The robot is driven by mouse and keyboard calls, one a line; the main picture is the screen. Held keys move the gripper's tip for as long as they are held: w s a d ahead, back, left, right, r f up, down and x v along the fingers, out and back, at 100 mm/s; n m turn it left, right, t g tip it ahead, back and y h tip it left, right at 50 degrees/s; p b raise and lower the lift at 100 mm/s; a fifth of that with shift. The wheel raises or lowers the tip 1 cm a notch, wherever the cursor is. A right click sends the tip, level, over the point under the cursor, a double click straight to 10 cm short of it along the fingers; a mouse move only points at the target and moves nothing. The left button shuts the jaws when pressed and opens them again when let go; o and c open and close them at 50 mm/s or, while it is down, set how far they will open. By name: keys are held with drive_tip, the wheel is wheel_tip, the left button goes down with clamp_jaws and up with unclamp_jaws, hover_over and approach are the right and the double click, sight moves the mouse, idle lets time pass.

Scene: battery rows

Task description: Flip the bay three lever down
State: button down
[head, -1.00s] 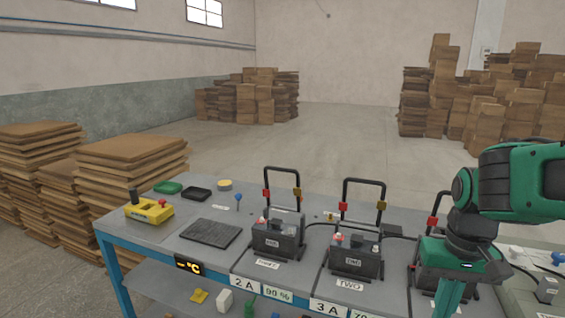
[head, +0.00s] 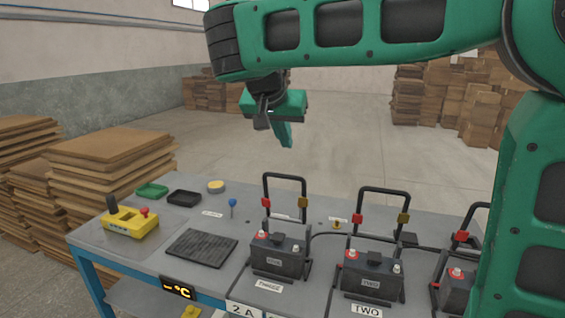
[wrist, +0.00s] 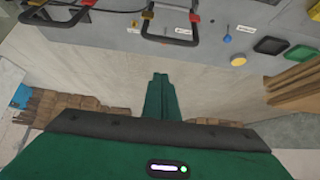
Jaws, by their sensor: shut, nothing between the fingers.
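The bay three lever (head: 285,176) is a black U-shaped bar standing upright behind the battery (head: 278,256) labelled THREE. It has a red clamp (head: 266,202) on its left leg and a brass one (head: 304,202) on its right. In the wrist view the lever (wrist: 172,40) shows near the top, beyond the fingertips. My gripper (head: 287,141) is shut and empty, in the air above the lever in the head view and apart from it. The closed green fingers (wrist: 160,78) point toward the bench in the wrist view.
The bay two lever (head: 384,190) stands upright to the right, behind the battery labelled TWO (head: 372,276). A blue-knobbed stick (head: 232,205), a dark mat (head: 202,248) and a yellow control box (head: 130,222) lie left on the bench. Stacked boards (head: 110,150) stand beyond its left end.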

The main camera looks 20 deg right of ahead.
drive_tip(key=shift+w+a+r, duration=0.2)
drive_tip(key=shift+w+a, duration=0.2)
drive_tip(key=shift+a, duration=0.2)
drive_tip(key=shift+d, duration=0.15)
drive_tip(key=shift+w+d+f, duration=0.3)
drive_tip(key=shift+w+f, duration=0.05)
drive_tip(key=shift+f, duration=1.2)
drive_tip(key=shift+w+d+f, duration=0.25)
drive_tip(key=shift+w+f, duration=0.15)
drive_tip(key=shift+f, duration=1.1)
drive_tip(key=shift+w+d+f, duration=0.3)
drive_tip(key=shift+w+f, duration=0.05)
drive_tip(key=shift+f, duration=1.2)
drive_tip(key=shift+s, duration=0.1)
